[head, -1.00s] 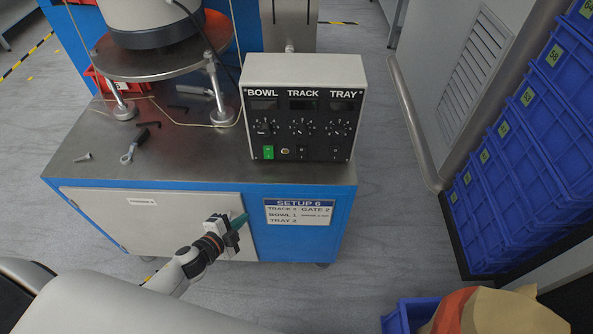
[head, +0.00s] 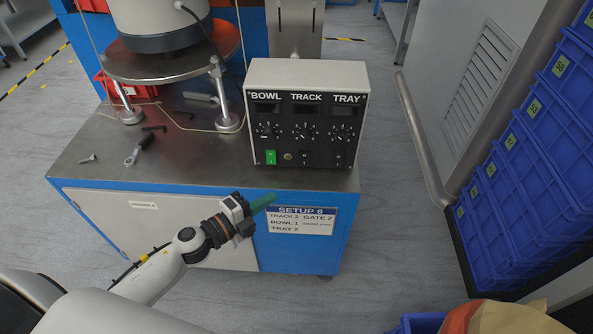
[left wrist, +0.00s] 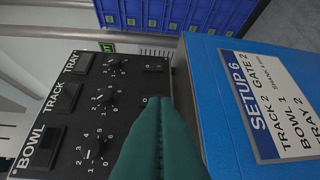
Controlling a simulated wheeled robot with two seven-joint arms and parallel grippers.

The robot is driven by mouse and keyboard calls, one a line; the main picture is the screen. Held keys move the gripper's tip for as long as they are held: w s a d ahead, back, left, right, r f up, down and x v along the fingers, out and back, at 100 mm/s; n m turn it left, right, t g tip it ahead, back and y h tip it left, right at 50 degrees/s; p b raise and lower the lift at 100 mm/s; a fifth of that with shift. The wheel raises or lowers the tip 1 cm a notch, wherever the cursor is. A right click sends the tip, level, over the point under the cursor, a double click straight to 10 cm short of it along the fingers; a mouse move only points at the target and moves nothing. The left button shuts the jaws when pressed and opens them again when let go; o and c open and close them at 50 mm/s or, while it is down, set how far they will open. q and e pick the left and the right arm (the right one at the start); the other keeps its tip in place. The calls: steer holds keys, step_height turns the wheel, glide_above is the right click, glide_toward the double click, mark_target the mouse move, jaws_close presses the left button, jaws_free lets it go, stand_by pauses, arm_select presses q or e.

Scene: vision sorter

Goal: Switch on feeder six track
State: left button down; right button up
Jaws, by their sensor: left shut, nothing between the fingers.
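The control box (head: 308,75) stands on the cabinet top, its black panel marked BOWL, TRACK and TRAY. The TRACK column has a dark display, a dial (head: 304,134) and a dark rocker switch (head: 305,156) below it. The BOWL switch (head: 270,157) is green; the TRAY switch (head: 338,160) is dark. My left gripper (head: 265,202) is shut and empty, with teal fingers, in front of the cabinet's upper edge and below the panel. In the left wrist view the fingertips (left wrist: 158,103) overlap the TRACK switch area and partly hide it. My right gripper is not in view.
A setup card (head: 301,220) is on the blue cabinet front. A bowl feeder (head: 165,40) stands at the back left, with loose tools (head: 137,150) on the metal top. Blue crates (head: 520,160) are stacked at the right.

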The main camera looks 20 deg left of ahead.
arm_select(q)
glide_toward(307, 165)
steer(key=d, duration=0.4)
steer(key=w, duration=0.4)
steer(key=shift+w+a, duration=0.1)
steer(key=shift+a, duration=0.2)
steer(key=shift+w+a, duration=0.15)
steer(key=shift+w, duration=0.35)
steer(key=shift+f, duration=0.1)
steer(key=shift+w+a+f, duration=0.1)
steer(key=shift+w, duration=0.2)
steer(key=shift+s, duration=0.15)
